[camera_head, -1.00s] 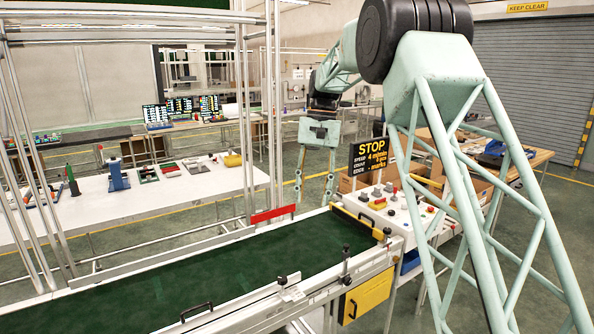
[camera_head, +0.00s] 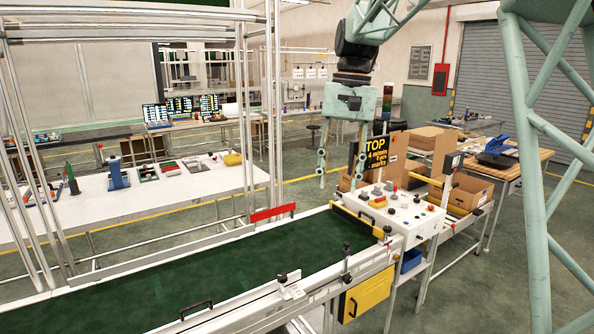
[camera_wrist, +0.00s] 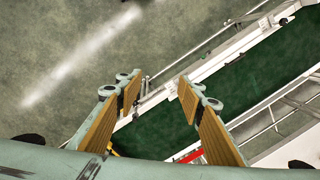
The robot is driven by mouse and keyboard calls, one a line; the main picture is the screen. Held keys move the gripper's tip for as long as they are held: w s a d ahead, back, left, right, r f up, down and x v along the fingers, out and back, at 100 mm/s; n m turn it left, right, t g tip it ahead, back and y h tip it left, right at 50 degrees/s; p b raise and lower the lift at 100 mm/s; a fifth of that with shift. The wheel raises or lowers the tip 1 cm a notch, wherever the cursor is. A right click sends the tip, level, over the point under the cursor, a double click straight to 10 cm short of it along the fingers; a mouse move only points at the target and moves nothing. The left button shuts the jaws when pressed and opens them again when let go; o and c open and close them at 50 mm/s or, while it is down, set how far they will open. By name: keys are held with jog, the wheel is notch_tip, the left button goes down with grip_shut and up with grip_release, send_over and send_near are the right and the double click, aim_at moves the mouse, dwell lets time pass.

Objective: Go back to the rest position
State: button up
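My gripper (camera_head: 340,166) hangs from my arm with its fingers pointing down, above the far right end of the conveyor. Its two pale green fingers are apart with nothing between them. The wrist view shows both fingers (camera_wrist: 155,101) spread, with tan pads facing an empty gap. The conveyor's green belt (camera_head: 190,285) is bare in the part I can see. In the wrist view the belt (camera_wrist: 160,132) lies below the fingers.
A red bar (camera_head: 272,212) sits on the far rail. A white table (camera_head: 130,200) with tools is behind. Cardboard boxes (camera_head: 465,187) are at right.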

jog(key=s+d+r+t+b, duration=0.1)
jog(key=s+d+r, duration=0.15)
jog(key=s, duration=0.95)
jog(key=s+d+r+t, duration=0.1)
jog(key=s+d, duration=0.3)
jog(key=s, duration=0.8)
jog(key=s+d+f, duration=0.1)
jog(key=s+f, duration=0.2)
jog(key=s, duration=0.4)
jog(key=s+d+f+n+t+b, duration=0.1)
jog(key=s+f, duration=0.2)
jog(key=s, duration=0.5)
jog(key=s+d+f+t+h, duration=0.1)
jog(key=s+d+f, duration=0.1)
jog(key=s, duration=0.6)
jog(key=shift+f+n+b, duration=0.4)
jog(key=shift+f, duration=0.3)
